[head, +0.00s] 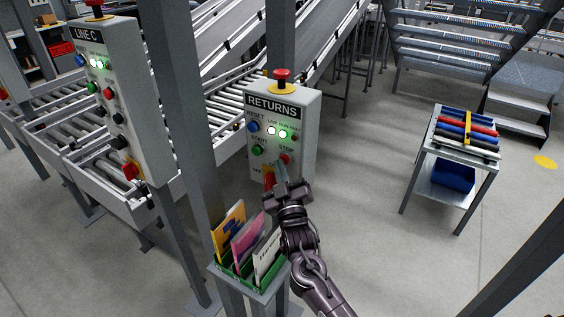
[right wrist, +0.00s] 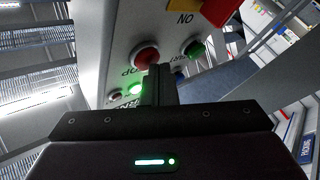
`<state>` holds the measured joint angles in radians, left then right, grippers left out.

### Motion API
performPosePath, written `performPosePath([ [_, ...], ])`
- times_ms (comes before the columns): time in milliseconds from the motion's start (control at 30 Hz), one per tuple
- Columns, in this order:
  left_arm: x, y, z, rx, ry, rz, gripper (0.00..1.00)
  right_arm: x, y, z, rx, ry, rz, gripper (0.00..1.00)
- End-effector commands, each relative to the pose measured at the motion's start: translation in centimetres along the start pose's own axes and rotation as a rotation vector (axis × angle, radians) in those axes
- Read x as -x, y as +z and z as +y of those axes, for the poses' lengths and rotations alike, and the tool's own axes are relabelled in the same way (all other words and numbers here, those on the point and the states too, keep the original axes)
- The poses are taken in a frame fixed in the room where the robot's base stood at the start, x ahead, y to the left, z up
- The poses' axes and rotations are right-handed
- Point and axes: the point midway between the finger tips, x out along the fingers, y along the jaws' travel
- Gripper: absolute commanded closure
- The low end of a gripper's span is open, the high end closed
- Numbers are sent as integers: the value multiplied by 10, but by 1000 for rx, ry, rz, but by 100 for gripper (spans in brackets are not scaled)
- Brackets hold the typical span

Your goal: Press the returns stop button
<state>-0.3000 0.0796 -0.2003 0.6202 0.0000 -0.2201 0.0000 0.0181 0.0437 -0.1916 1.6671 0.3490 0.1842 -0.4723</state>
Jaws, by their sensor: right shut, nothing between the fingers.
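The RETURNS control box (head: 303,136) is a grey panel on a post, with a red mushroom button on a yellow base on top. Its red stop button (head: 285,158) sits at the right of the panel, under the STOP label. It also shows in the right wrist view (right wrist: 145,55). My right gripper (head: 279,165) is shut and empty, its fingertips close in front of the panel just beside the stop button. In the right wrist view the fingers (right wrist: 160,80) point at the panel near the red button. I cannot tell whether they touch it. My left gripper is not in view.
The LINE C box (head: 125,110) stands at left with similar buttons. A small cart (head: 450,190) with coloured items is at right. Grey posts stand near the boxes; the floor between box and cart is clear.

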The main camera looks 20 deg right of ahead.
Motion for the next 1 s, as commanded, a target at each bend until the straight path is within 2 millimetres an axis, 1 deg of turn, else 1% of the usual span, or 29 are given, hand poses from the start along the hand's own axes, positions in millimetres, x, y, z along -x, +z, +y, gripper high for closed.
performPosePath([
  [667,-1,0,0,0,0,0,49,-4,2,4,1,3,0,100],
  [1000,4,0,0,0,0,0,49,5,-4,-3,1,2,-1,100],
])
